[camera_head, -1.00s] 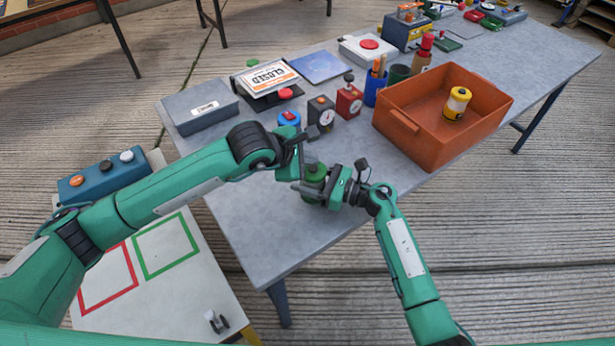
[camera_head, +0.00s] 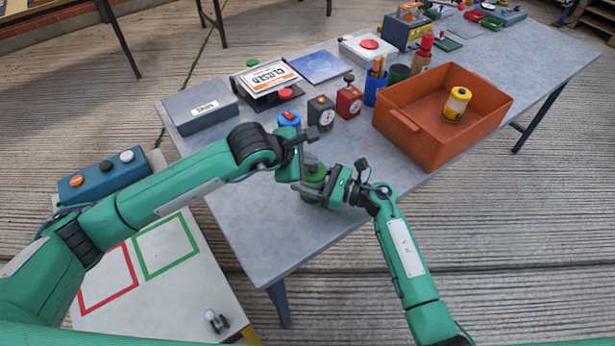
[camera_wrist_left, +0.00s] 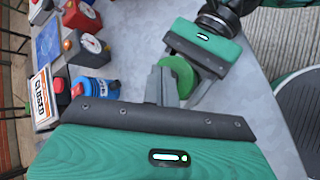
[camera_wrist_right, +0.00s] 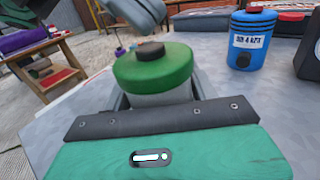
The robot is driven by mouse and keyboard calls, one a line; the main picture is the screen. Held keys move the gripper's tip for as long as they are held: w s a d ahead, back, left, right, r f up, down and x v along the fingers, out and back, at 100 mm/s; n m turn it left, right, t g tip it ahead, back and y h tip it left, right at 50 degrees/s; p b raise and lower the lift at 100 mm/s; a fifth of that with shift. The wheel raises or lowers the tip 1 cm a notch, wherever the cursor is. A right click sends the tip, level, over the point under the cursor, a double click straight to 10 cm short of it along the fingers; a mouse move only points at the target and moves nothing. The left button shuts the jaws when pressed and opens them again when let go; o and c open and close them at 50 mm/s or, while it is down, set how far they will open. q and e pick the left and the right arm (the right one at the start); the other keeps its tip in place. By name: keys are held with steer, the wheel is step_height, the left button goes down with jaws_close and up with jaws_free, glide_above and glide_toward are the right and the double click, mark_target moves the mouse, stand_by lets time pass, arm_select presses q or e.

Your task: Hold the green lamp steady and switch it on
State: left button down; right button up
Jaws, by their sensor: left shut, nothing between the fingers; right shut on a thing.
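The green lamp (camera_head: 314,173) stands at the near edge of the grey table. In the right wrist view it shows a green cap (camera_wrist_right: 152,68) with a black button (camera_wrist_right: 150,51) on top and a pale body below. My right gripper (camera_head: 318,188) is shut around the lamp's body from the right. My left gripper (camera_head: 299,172) is shut and empty, close to the lamp's top on its left. In the left wrist view its fingers (camera_wrist_left: 161,84) partly cover the green cap (camera_wrist_left: 181,75). I cannot tell whether they touch it. The lamp looks upright.
A blue container (camera_head: 289,119), dark timer (camera_head: 321,113) and red timer (camera_head: 349,101) stand behind the lamp. An orange crate (camera_head: 410,125) holding a yellow lamp (camera_head: 457,103) stands to the right. The grey tabletop (camera_head: 255,215) left of the lamp is clear.

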mark_target(309, 171)
arm_select(q)
steer(key=shift+f, duration=0.35)
stand_by(0.3)
steer(key=shift+r, duration=0.5)
steer(key=shift+r, duration=0.1)
step_height(309, 171, up, 6)
steer(key=shift+f, duration=0.1)
stand_by(0.5)
